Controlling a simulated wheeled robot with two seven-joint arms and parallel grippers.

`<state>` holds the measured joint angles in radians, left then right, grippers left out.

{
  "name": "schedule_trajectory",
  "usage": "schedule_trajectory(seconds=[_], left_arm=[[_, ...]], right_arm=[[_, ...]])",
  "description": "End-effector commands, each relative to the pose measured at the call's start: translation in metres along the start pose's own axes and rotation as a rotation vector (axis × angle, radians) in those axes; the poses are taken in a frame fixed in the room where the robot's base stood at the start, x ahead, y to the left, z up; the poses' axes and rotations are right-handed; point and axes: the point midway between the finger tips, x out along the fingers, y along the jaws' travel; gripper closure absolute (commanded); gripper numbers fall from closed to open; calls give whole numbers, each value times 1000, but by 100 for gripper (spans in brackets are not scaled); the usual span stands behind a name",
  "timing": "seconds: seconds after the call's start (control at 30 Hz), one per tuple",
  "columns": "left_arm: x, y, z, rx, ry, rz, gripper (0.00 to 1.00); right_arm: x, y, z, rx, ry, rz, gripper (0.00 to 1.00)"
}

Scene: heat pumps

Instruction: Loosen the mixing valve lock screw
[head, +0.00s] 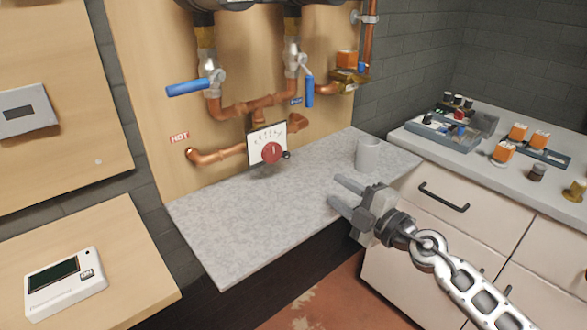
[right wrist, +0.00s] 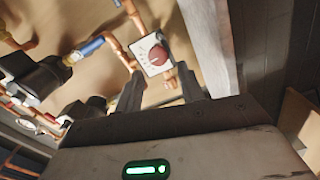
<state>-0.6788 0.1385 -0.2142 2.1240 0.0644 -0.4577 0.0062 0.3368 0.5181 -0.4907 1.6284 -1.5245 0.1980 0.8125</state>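The mixing valve has a white dial plate (head: 266,143) with a round red knob (head: 272,152), fixed on the copper pipes above the grey shelf. A small dark screw or knob (head: 286,155) sticks out at the right of the red knob. In the right wrist view the red knob (right wrist: 158,55) shows beyond the fingers. My right gripper (head: 334,190) is open and empty over the shelf, to the right of and lower than the valve, apart from it. Its two fingers also show in the right wrist view (right wrist: 162,92). My left gripper is not in view.
A light grey cup (head: 368,154) stands on the grey shelf (head: 240,225) near my right gripper. Blue-handled valves (head: 188,87) sit on the pipes above. A white counter (head: 470,160) at right bears trays and small parts. A white device (head: 65,283) lies on the wooden table at left.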

Motion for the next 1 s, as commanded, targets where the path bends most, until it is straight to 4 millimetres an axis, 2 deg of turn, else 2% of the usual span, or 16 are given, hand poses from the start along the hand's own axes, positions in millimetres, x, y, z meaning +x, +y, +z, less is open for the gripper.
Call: schedule_trajectory(seconds=[0.17, 0.27, 0.6, 0.8, 1.0], left_arm=[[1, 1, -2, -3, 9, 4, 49], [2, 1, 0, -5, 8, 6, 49], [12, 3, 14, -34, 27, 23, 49], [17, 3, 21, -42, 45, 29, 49], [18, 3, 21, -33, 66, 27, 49]], right_arm=[[14, 4, 5, -46, 4, -13, 61], [30, 3, 4, -44, 5, -13, 61], [104, -1, 4, -44, 4, -10, 61], [141, -1, 3, -45, 5, -12, 61], [159, 0, 4, -44, 3, -12, 61]])
